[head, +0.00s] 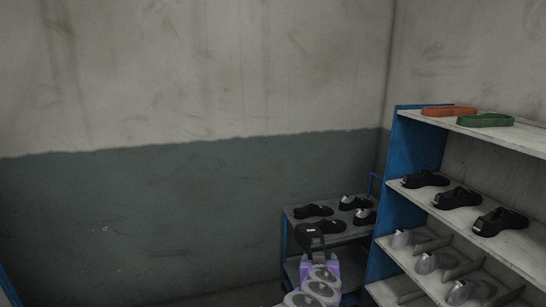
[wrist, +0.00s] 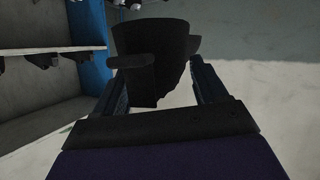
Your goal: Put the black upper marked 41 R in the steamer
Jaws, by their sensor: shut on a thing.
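My gripper (wrist: 155,75) is shut on a black upper (wrist: 150,42), which shows as a large dark shape between the two fingers in the wrist view. In the head view my gripper (head: 312,246) is at the lower middle, in front of a trolley, and the held black upper (head: 308,231) shows a small pale mark too small to read. Whether it is marked 41 R cannot be told. The steamer is not in view in either picture.
A grey-topped trolley (head: 345,235) with blue posts carries several black uppers (head: 312,211). To its right a blue-sided rack (head: 408,150) holds black uppers (head: 457,197), grey lasts (head: 436,262), an orange piece (head: 449,111) and a green piece (head: 485,120). The wall at left is bare.

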